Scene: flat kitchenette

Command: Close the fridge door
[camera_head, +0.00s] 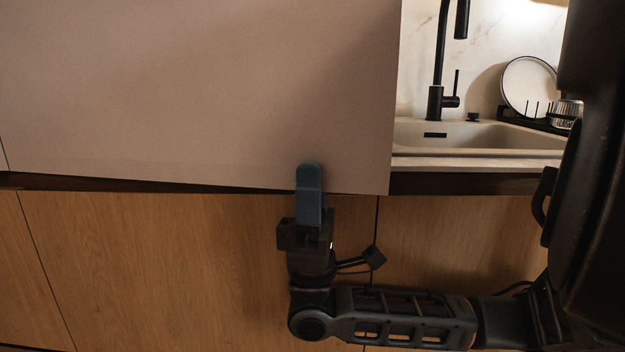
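A large plain beige panel (200,90), which looks like the fridge door, fills the upper left of the head view. Its right edge stands in front of part of the sink area, and its lower edge slants slightly against the dark strip below. No handle shows on it, and its hinge side and the fridge inside are not in view. My gripper (309,195) points up in front of the panel's lower edge, near its right corner. The blue-grey fingers overlap in this view, so their opening is hidden. I cannot tell whether they touch the panel.
Wooden cabinet fronts (150,265) run below the panel. To the right is a pale sink (480,136) with a black faucet (440,75). A dish rack (535,122) holds a white plate (528,86) and a glass (566,112).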

